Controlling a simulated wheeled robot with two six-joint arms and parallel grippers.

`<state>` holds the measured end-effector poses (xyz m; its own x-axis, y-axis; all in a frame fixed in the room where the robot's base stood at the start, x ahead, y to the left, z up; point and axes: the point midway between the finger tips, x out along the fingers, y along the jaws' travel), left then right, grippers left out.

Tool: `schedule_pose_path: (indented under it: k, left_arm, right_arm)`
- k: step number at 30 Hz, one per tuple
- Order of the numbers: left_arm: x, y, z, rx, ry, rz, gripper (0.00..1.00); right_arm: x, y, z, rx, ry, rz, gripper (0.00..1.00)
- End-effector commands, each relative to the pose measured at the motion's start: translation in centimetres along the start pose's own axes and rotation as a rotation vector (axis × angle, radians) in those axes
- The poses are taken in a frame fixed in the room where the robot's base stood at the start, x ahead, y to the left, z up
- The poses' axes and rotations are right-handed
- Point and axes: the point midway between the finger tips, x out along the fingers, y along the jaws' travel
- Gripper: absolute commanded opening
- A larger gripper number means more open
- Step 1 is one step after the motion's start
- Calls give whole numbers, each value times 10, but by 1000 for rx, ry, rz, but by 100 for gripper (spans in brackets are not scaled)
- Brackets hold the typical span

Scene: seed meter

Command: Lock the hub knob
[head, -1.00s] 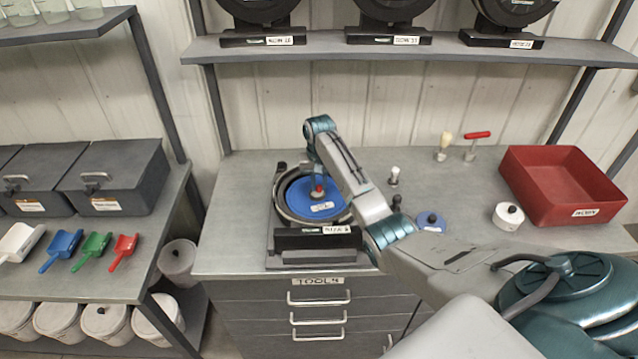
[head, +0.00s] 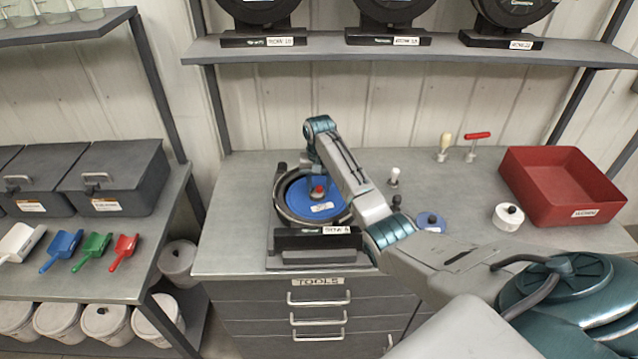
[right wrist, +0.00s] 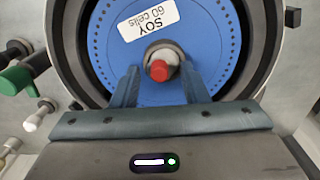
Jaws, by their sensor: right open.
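The hub knob (right wrist: 160,70) is small, with a red end on a pale round collar. It sits at the centre of the blue seed disc (right wrist: 215,45), which carries a "SOY 60 cells" label and lies inside the dark round meter housing (right wrist: 268,50). In the head view the red knob (head: 318,190) shows just under my right gripper (head: 317,185). In the right wrist view my right gripper (right wrist: 160,80) is open, with one finger on each side of the knob and gaps between. Whether the knob is locked cannot be told. My left gripper is not in view.
Two small hand tools stand behind. Scoops (head: 95,250) and grey boxes are on the left bench. The bench between disc and bin is mostly clear.

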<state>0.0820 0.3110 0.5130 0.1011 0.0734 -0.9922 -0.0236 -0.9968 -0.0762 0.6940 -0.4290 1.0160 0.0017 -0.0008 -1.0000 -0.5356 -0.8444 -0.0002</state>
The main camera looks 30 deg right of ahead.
Motion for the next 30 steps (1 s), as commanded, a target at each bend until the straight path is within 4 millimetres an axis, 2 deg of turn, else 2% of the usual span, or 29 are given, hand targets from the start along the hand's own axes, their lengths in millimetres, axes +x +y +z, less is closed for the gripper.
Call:
schedule_pose_path:
  k: [4,8,16,18,23,30]
  left_arm:
    - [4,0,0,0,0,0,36]
    - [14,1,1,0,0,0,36]
    - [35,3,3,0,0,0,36]
    - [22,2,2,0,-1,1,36]
    - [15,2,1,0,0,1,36]
    - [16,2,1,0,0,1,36]
  right_arm:
    - [-6,0,-1,0,2,-1,40]
    - [-24,0,-1,0,6,-2,40]
    - [-78,0,-1,0,5,-1,40]
    - [-97,0,0,0,2,0,40]
    - [-108,0,0,0,1,0,40]
    - [-109,0,0,0,1,0,40]
